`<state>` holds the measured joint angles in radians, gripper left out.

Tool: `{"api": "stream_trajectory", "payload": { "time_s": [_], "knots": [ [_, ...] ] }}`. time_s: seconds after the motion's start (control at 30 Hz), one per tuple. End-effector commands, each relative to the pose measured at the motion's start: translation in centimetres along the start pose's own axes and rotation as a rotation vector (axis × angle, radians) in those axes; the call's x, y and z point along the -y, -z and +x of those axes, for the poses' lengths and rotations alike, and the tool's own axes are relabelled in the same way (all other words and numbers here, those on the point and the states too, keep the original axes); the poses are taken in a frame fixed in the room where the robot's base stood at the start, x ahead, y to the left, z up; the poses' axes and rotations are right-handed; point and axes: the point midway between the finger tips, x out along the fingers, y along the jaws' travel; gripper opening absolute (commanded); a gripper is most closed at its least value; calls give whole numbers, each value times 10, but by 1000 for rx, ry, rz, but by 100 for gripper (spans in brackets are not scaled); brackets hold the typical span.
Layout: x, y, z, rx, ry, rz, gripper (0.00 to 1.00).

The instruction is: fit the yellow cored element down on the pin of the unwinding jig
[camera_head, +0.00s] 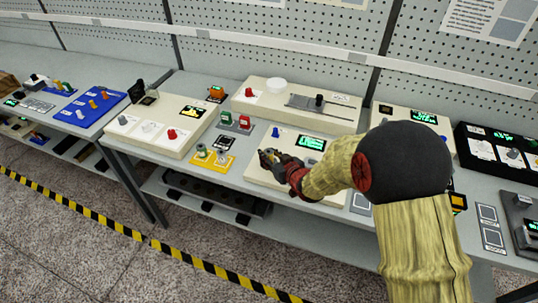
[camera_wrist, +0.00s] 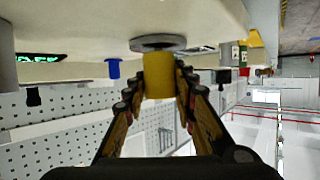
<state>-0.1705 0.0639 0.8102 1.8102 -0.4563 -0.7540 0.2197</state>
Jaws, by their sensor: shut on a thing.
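My gripper (camera_head: 270,158) reaches over a cream panel in the head view, with its fingers low over the panel's left part. In the wrist view my gripper (camera_wrist: 161,80) is shut on the yellow cored element (camera_wrist: 158,88), a short yellow cylinder between the two fingers. The element's far end meets a round grey disc (camera_wrist: 158,43) at the cream panel surface. I cannot tell whether it touches the disc or is a little apart. No pin shows; any pin there is hidden by the element. In the head view my fingers mostly hide the element.
The cream panel (camera_head: 256,174) carries a blue knob (camera_head: 275,132) and a green display (camera_head: 311,142). Left of it are a yellow plate (camera_head: 213,164) with grey posts and a plate with red and green blocks (camera_head: 237,122). A larger cream unit stands behind.

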Motion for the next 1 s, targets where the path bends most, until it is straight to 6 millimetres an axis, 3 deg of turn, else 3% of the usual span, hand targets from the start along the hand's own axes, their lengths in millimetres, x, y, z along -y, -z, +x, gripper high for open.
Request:
{"api": "stream_trajectory", "payload": {
  "time_s": [0.2,0.23,0.57,1.0],
  "knots": [
    [0,-5,2,-1,0,0,1],
    [0,-4,2,-1,0,0,29],
    [0,-4,2,0,0,0,47],
    [0,-3,-6,-1,-1,0,48]
  ]
}}
